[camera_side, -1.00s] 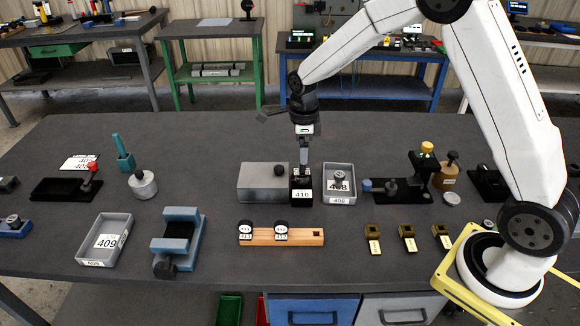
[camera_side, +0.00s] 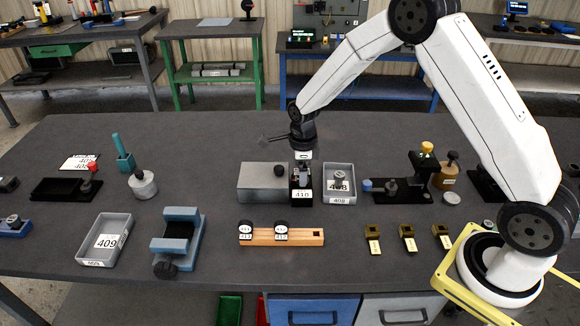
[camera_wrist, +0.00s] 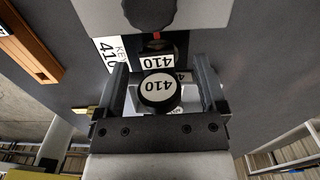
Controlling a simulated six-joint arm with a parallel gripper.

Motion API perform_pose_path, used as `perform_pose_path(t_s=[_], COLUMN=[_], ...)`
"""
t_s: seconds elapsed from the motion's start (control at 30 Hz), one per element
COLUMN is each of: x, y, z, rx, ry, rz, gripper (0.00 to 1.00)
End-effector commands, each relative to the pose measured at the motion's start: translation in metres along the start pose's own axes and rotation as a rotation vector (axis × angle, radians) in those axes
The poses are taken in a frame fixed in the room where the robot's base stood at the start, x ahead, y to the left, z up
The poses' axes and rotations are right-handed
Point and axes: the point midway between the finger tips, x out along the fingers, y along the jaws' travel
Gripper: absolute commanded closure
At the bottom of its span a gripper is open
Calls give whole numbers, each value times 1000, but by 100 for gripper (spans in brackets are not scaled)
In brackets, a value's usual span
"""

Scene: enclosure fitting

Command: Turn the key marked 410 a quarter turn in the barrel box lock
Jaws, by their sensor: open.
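The black barrel box lock (camera_side: 301,197) with a white 410 label stands near the table's middle. In the wrist view the lock (camera_wrist: 172,48) shows its 410 label and a red mark. The key marked 410 (camera_wrist: 158,90) has a round black head with a white disc. My gripper (camera_wrist: 160,68) is open, with one finger on each side of the key head and visible gaps. In the side view my gripper (camera_side: 302,172) is low over the lock. The key's shaft is hidden, so its seating cannot be told.
A grey box with a dark knob (camera_side: 263,183) stands close left of the lock. A grey tray marked 408 (camera_side: 339,198) stands close right. In front, a wooden rail (camera_side: 305,236) holds two round-headed keys. Dark table is clear between rail and lock.

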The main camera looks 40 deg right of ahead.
Motion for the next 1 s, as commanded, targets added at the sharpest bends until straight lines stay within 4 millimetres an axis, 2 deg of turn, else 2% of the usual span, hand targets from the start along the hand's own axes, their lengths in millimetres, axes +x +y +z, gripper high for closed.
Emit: perform_pose_path(t_s=[0.37,0.47,0.6,0.67,1.0], x=[5,5,5,5,5], y=[0,0,0,0,0], z=[0,0,0,0,0], rx=[0,0,0,0,-89], ry=[0,0,0,0,0], rz=[0,0,0,0,0], gripper=[10,38,83,100,100])
